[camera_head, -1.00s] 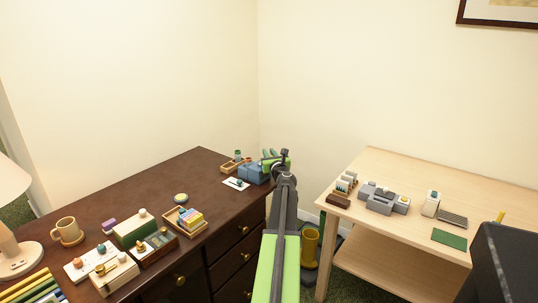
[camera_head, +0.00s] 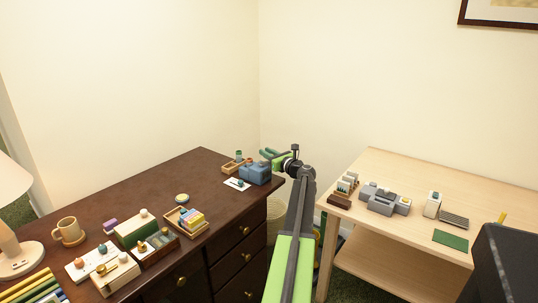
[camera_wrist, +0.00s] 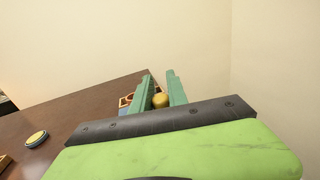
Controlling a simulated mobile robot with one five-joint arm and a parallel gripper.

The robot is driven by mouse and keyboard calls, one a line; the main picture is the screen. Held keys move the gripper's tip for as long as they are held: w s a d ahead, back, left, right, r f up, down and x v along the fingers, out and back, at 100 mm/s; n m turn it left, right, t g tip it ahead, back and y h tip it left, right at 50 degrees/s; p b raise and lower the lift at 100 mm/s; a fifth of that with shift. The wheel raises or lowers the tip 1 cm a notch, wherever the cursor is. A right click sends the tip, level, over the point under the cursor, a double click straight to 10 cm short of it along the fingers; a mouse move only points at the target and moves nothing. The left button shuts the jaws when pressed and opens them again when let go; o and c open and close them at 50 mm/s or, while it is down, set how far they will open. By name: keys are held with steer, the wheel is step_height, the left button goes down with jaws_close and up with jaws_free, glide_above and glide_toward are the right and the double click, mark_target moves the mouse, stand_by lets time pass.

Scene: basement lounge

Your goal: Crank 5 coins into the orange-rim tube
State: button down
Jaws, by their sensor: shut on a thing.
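My gripper (camera_head: 270,155) is at the far right corner of the dark dresser, above and behind a blue box-shaped device (camera_head: 255,174). In the wrist view, its two green fingers (camera_wrist: 160,92) are closed around a golden round knob (camera_wrist: 160,101). The knob looks like a crank handle, but its link to the blue device is hidden. A wooden tray (camera_head: 229,168) with a small teal item (camera_head: 239,155) stands just left of the device. Orange-edged parts (camera_wrist: 125,101) show left of the fingers in the wrist view. I cannot make out the orange-rim tube or any coins.
A white card (camera_head: 236,184) lies in front of the device. A light wood table (camera_head: 420,180) with grey devices stands right, across a gap.

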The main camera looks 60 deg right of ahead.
steer(key=shift+w+a+n+t+y, duration=0.1)
steer(key=shift+w+n+t+y, duration=0.25)
steer(key=shift+n+y, duration=0.95)
steer(key=shift+w+d+n+t+y, duration=0.15)
steer(key=shift+w+n+y, duration=0.4)
steer(key=shift+y, duration=1.2)
steer(key=shift+w+a+n+t+y, duration=0.15)
steer(key=shift+w+n+t+y, duration=0.15)
steer(key=shift+n+y, duration=1.05)
steer(key=shift+y, duration=0.3)
steer(key=c, duration=1.3)
jaws_free()
steer(key=shift+a, duration=0.1)
steer(key=s+d, duration=0.1)
steer(key=s, duration=1.6)
steer(key=shift+s+d, duration=0.2)
steer(key=shift+d, duration=0.2)
